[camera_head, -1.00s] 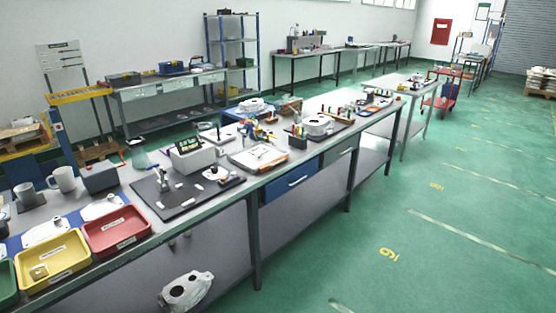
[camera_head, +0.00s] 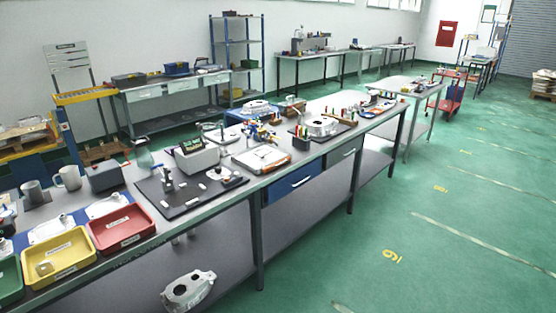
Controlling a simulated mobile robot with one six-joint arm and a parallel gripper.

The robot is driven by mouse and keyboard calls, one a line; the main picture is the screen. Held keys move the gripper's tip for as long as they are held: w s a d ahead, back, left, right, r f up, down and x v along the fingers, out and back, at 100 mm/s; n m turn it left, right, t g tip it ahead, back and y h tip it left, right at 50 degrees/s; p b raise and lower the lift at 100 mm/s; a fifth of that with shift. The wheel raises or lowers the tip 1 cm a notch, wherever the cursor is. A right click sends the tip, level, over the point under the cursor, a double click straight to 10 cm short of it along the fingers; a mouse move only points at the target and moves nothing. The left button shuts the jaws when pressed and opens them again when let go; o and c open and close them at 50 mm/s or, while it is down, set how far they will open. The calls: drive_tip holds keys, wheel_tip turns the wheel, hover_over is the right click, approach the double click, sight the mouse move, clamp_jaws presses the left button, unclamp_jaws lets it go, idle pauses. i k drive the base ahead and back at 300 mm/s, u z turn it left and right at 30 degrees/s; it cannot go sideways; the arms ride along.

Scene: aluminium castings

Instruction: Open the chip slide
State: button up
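No part that I can surely name as the chip slide stands out. Under the long workbench (camera_head: 220,208) is a blue drawer front (camera_head: 290,185) with a pale handle, and a grey drawer front (camera_head: 344,153) sits to its right. Both look shut. A dark mat (camera_head: 180,207) on the bench carries a small upright fixture and small light parts. My gripper is outside this view.
Red (camera_head: 122,240) and yellow (camera_head: 35,270) trays stand at the bench's near left end. A casting (camera_head: 188,290) lies below the bench. The green floor (camera_head: 450,230) to the right is clear. A red trolley (camera_head: 448,104) stands farther back.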

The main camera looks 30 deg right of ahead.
sight(270, 168)
drive_tip(key=i, duration=1)
drive_tip(key=u, duration=0.05)
